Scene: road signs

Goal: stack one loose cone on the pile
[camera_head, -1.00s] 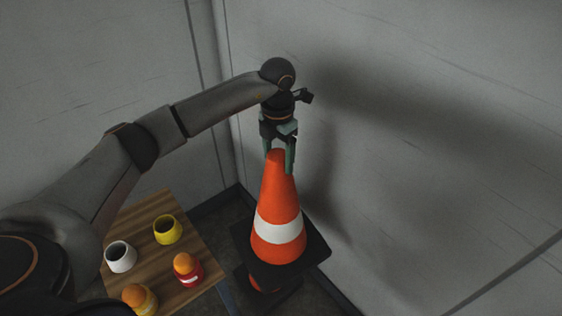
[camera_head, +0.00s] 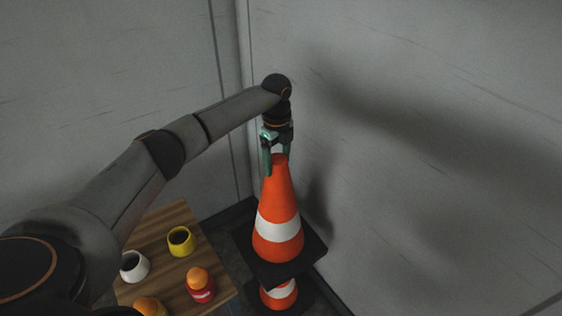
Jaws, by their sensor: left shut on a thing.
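My left gripper (camera_head: 277,160) is shut on the tip of an orange cone (camera_head: 276,195) with a white band and a black square base. The cone hangs upright in the corner by the walls. Below its base, another orange and white cone (camera_head: 280,294) shows on a dark base. The held cone hides the top of that lower cone, so I cannot tell whether the two touch. My right gripper is not in view.
A wooden table (camera_head: 166,222) stands to the left of the cones. It carries a white cup (camera_head: 134,267), a yellow cup (camera_head: 180,242), a red cup with an orange ball (camera_head: 201,288) and another orange ball (camera_head: 149,307). Grey walls (camera_head: 430,120) close off the back and right.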

